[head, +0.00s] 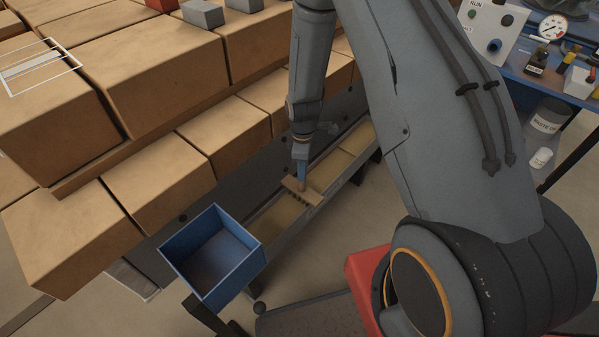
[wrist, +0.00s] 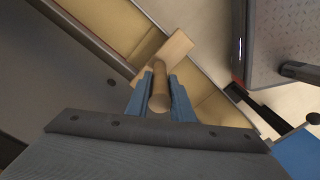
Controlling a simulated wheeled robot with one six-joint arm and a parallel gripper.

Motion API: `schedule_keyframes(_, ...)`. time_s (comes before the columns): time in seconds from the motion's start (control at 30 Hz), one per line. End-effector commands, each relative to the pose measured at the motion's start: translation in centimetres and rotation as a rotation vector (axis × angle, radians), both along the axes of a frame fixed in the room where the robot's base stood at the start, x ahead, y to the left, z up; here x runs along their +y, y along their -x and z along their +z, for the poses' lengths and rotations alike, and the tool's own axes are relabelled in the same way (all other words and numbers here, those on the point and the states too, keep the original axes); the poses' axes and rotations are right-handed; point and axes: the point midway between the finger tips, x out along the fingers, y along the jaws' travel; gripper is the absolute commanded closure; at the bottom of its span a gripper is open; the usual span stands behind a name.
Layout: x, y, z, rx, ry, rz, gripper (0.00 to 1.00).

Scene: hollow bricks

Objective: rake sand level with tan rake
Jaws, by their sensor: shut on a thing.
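My gripper (head: 301,158) is shut on the rake's handle above the sand tray (head: 322,194). In the wrist view the round handle end (wrist: 159,101) sits between the blue fingers of my gripper (wrist: 160,90), and the rake head (wrist: 163,56) lies beyond them. The sand (head: 278,216) shows on both sides of the rake in the long narrow tray. The head lies at or just over the sand; contact cannot be told.
An open blue bin (head: 213,256) stands at the tray's near left end. Large tan bricks (head: 163,180) are stacked along the left. A blue bench (head: 560,78) with a gauge and jars is at the upper right. Open floor (head: 330,255) lies right of the tray.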

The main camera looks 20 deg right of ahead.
Motion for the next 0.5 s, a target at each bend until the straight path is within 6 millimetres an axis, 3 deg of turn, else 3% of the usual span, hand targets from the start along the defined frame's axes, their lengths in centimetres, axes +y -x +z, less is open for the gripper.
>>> schedule_keyframes(0.17, -0.1, -0.1, 0.0, -0.001, 0.0, 0.0, 0.97)
schedule_keyframes(0.5, -2.7, -1.9, 0.0, -0.001, 0.0, -0.001, 0.97)
